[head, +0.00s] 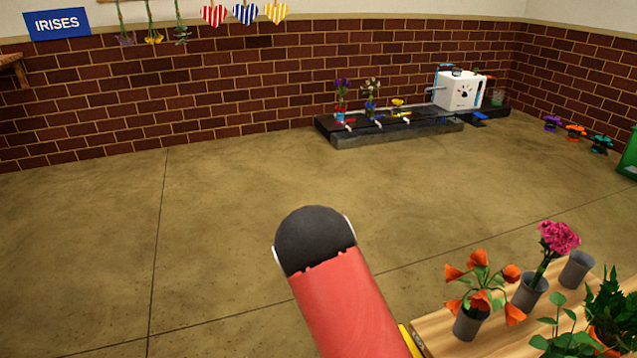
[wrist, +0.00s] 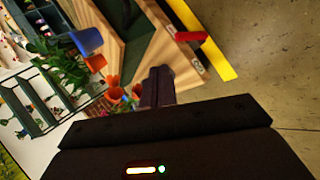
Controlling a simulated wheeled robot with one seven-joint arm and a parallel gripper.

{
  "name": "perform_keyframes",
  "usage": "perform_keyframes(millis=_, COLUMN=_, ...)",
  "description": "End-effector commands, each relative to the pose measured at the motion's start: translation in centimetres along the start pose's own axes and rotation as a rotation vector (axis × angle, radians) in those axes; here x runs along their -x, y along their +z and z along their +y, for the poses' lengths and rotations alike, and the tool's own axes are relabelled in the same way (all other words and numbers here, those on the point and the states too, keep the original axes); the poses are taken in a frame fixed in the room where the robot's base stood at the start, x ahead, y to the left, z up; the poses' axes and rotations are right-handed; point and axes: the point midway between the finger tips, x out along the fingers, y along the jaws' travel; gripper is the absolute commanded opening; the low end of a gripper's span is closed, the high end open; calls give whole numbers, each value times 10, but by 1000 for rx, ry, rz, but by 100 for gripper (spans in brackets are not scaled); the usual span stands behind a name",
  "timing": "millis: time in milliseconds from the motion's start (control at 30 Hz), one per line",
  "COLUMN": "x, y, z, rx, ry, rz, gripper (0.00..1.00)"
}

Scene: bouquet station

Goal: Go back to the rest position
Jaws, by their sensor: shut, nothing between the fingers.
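My gripper (wrist: 158,86) shows in the wrist view with its dark fingers together and nothing between them. Its body fills the bottom of that view. Behind the fingertips are orange flowers and a wooden table edge, seen tilted; I cannot tell how far off they are. In the head view a red arm link of mine with a dark rounded end rises from the bottom middle, and the gripper itself does not show there.
A wooden table (head: 437,328) at the lower right holds orange flowers (head: 478,283) and pink flowers (head: 559,238) in grey pots, an empty grey pot (head: 577,269) and green plants. A low dark bench (head: 390,131) stands by the brick wall. The floor between is clear.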

Motion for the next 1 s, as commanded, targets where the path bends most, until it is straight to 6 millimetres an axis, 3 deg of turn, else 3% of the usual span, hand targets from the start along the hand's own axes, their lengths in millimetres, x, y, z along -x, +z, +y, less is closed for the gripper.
perform_keyframes(millis=33, x=16, y=2, z=21, rx=0, ry=-73, rz=-22, gripper=0)
perform_keyframes(millis=100, x=33, y=8, z=43, rx=14, ry=-162, rz=-41, gripper=0)
perform_keyframes(millis=500, x=113, y=57, z=174, rx=83, ry=-627, rz=42, gripper=0)
perform_keyframes(millis=800, x=152, y=117, z=258, rx=107, ry=-851, rz=286, gripper=0)
perform_keyframes(millis=1000, x=165, y=156, z=291, rx=113, ry=-907, rz=467, gripper=0)
